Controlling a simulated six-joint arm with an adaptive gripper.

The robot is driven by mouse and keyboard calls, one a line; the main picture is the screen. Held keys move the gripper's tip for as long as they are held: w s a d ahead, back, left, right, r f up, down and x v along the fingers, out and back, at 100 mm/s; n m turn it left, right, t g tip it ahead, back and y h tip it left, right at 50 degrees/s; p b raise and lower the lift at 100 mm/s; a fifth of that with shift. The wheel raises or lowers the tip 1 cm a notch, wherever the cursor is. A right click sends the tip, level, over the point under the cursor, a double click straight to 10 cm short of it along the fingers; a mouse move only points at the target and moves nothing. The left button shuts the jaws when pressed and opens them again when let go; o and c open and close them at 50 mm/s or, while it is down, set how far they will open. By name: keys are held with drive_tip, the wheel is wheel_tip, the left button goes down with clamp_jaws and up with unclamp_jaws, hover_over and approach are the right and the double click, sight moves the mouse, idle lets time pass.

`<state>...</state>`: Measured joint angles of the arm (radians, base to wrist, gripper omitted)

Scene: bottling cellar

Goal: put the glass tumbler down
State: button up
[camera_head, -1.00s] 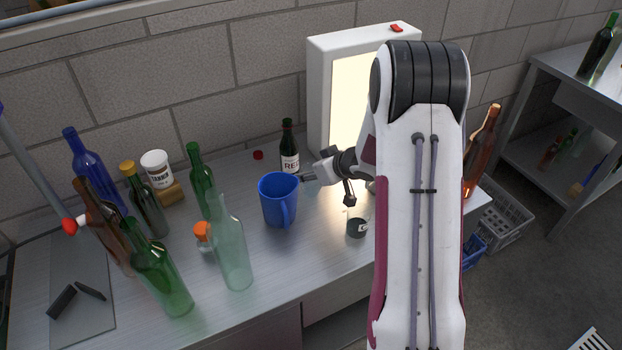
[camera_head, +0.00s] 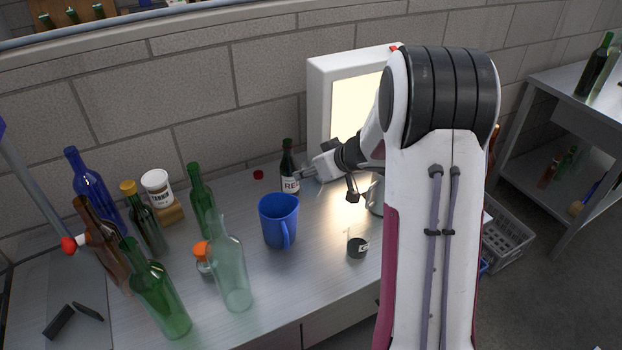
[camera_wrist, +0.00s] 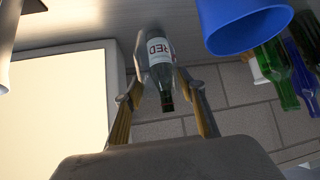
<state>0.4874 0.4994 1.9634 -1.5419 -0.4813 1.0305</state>
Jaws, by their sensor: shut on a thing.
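My gripper (camera_head: 312,170) is above the bench towards the back, right of the blue mug and in front of the red-label bottle. In the wrist view its fingers (camera_wrist: 159,68) are apart, shut on the glass tumbler (camera_wrist: 153,77). The tumbler is clear and only faintly made out; the labelled bottle (camera_wrist: 158,46) shows behind it, between the fingers. In the head view the tumbler cannot be told clearly from the fingers, and I cannot tell whether it touches the steel bench (camera_head: 318,262).
The blue mug (camera_head: 278,222) stands close left of the gripper. A small dark-filled glass vessel (camera_head: 357,248) stands nearer the front. A lit panel (camera_head: 352,105) is behind. Several bottles crowd the left. Bare bench lies between mug and small vessel.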

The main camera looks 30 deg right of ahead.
drive_tip(key=shift+r, duration=1)
drive_tip(key=shift+r, duration=0.15)
wheel_tip(320, 180, up, 11)
drive_tip(key=w+a+n+y, duration=0.2)
drive_tip(key=w+a, duration=0.7)
drive_tip(key=w, duration=0.2)
drive_tip(key=w+a+n+g+y, duration=0.1)
drive_tip(key=w+a+n, duration=0.1)
drive_tip(key=w+a, duration=0.7)
wheel_tip(320, 180, down, 11)
drive_tip(key=s+a, duration=0.2)
idle(0.6)
wheel_tip(320, 180, down, 6)
idle(0.7)
